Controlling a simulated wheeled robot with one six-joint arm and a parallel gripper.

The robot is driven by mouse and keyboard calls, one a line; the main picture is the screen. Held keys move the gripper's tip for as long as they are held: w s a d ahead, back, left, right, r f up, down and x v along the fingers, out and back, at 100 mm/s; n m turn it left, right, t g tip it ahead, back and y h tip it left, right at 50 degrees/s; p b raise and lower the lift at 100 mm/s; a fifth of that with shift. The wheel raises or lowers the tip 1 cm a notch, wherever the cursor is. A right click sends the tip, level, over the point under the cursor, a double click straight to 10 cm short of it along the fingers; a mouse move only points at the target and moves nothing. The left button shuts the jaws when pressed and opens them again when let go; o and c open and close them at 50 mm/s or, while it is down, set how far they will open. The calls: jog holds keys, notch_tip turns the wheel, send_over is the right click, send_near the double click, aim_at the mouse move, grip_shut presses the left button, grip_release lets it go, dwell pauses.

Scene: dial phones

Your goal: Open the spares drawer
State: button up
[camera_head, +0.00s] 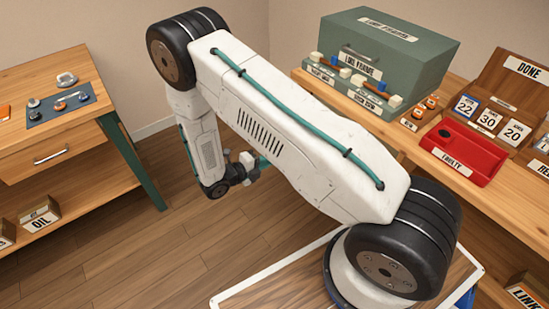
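A wooden drawer (75,142) with a metal bar handle (50,156) is under the top of the left workbench. It looks shut, and I see no label on its front. I cannot tell whether it is the spares drawer. My gripper (258,168) is small in view, mid-picture beyond my white arm, well to the right of this drawer and apart from it. Its fingers are partly hidden and too small to show whether they are open or shut.
The left bench top holds a dark mat (60,108) with small parts. An OIL box (40,214) sits on its lower shelf. On the right bench are a green cabinet (410,52) with a handle, a red tray (462,150) and number cards. Wooden floor (150,250) lies clear between.

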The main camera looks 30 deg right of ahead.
jog(key=shift+v, duration=2)
jog(key=s+r+n+y, duration=0.5)
jog(key=s+r+n, duration=0.4)
jog(key=r+n, duration=0.2)
jog(key=s+d+r+n+y, duration=0.1)
jog(key=s+r+n+y, duration=0.4)
jog(key=s+r+n, duration=0.4)
jog(key=s+d+r+n+g+y, duration=0.1)
jog(key=s+r+n+y, duration=0.4)
jog(key=s+r+n, duration=0.4)
notch_tip(320, 180, up, 11)
jog(key=n, duration=0.5)
jog(key=shift+f, duration=0.15)
